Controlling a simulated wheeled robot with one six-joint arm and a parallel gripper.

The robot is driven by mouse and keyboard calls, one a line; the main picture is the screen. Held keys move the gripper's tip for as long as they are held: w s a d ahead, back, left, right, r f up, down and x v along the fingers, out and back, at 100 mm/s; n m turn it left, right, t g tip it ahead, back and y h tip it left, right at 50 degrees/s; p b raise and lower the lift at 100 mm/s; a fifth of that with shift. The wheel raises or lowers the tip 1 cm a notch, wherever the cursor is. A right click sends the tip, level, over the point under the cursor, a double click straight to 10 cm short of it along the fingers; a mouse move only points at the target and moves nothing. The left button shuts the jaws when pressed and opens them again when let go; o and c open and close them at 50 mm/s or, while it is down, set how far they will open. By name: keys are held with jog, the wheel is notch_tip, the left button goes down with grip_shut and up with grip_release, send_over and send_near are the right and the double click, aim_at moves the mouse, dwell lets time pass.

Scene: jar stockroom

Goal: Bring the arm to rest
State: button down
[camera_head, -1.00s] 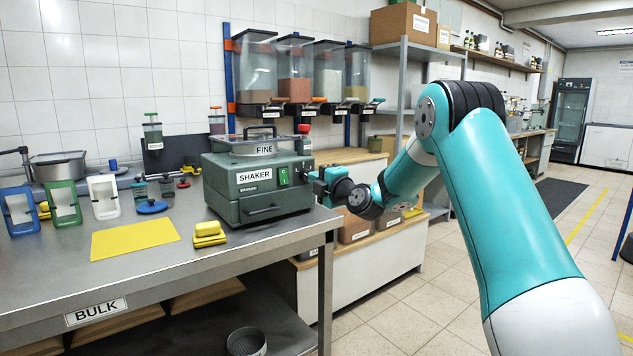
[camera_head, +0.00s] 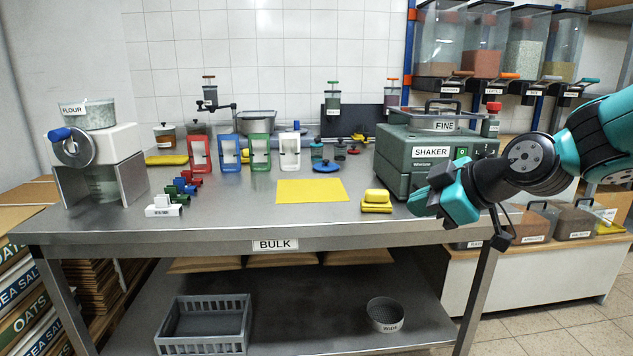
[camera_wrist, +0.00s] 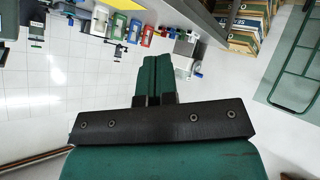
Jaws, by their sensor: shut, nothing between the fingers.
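My gripper (camera_head: 421,202) is at the right end of the bench in the head view, in front of the green shaker (camera_head: 432,152) and overlapping its lower right part. It points to the left. The wrist view shows its two dark green fingers (camera_wrist: 154,72) together with nothing between them. My teal arm comes in from the right edge, bent at a black joint. Whether the gripper touches the shaker or the bench cannot be told from this angle.
The steel bench (camera_head: 230,218) carries a flour mill (camera_head: 118,160), coloured frames (camera_head: 262,150), a yellow mat (camera_head: 312,190) and yellow sponges (camera_head: 377,200). A grey crate (camera_head: 203,323) and a sieve (camera_head: 386,314) are on the lower shelf. Bins (camera_head: 533,225) stand behind my arm.

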jog(key=s+a+f+m+g+h, duration=0.1)
jog(key=s+m+g, duration=0.15)
jog(key=s, duration=0.65)
jog(key=s+a+f+m+g+h+p, duration=0.1)
jog(key=s+m+g, duration=0.15)
jog(key=s, duration=0.65)
jog(key=s+a+f+m+g+h, duration=0.1)
jog(key=s+m+g, duration=0.15)
jog(key=s, duration=0.75)
notch_tip(320, 180, up, 17)
jog(key=p, duration=1.7)
jog(key=shift+w+d+g, duration=0.2)
jog(key=shift+w+g, duration=0.15)
jog(key=shift+w, duration=0.1)
